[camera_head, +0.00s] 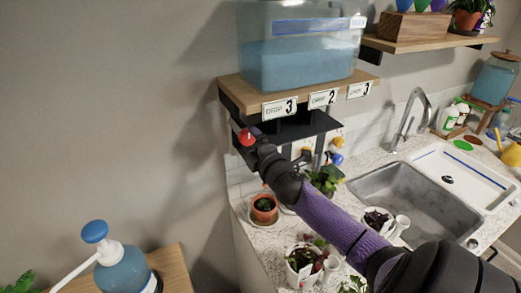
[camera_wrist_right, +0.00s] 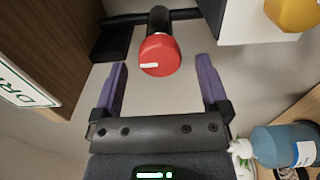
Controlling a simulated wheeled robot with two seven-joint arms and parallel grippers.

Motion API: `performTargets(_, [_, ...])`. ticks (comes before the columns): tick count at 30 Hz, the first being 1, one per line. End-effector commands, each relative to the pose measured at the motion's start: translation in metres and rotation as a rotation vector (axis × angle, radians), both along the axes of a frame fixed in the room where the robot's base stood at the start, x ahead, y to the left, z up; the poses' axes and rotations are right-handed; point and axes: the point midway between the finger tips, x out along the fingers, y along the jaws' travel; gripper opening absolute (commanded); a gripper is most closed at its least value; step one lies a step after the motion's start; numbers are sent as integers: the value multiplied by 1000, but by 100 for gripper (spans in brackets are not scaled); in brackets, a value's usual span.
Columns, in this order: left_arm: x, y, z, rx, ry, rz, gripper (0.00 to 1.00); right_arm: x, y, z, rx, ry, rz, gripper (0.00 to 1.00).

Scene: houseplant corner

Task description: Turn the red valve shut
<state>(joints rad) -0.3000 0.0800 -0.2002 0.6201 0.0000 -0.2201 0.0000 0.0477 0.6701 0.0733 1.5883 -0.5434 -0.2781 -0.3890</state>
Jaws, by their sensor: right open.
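The red valve (camera_head: 245,137) is a round knob under the left end of the wooden shelf, below the first label. In the right wrist view the red valve (camera_wrist_right: 158,56) sits on a black stem and bears a short white mark, lying crosswise in that picture. My right gripper (camera_head: 250,142) reaches up to it from the lower right. In the wrist view its two purple fingers (camera_wrist_right: 161,72) are open, with the knob centred between and just ahead of the tips. A gap shows on both sides. My left gripper is not in view.
A tank of blue water (camera_head: 300,60) stands on the wooden shelf (camera_head: 243,92). Yellow and blue knobs (camera_head: 338,142) are right of the red one. Potted plants (camera_head: 264,208) stand on the counter below, beside the sink (camera_head: 420,205). A pump bottle (camera_head: 125,268) is at lower left.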

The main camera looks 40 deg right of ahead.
Motion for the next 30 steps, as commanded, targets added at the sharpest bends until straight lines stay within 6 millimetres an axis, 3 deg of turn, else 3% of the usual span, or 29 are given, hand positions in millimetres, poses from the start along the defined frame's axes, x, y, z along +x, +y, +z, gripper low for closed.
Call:
performTargets(3, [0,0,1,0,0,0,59,-22,7,-1,1,2,2,95])
performTargets(9, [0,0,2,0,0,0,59,-44,14,-1,1,1,0,95])
performTargets(24, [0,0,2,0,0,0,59,-48,16,-2,13,3,-4,95])
performTargets(26, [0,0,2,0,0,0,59,-53,23,-13,83,20,-28,95])
performTargets(30, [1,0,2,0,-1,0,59,-94,71,-75,502,172,-188,95])
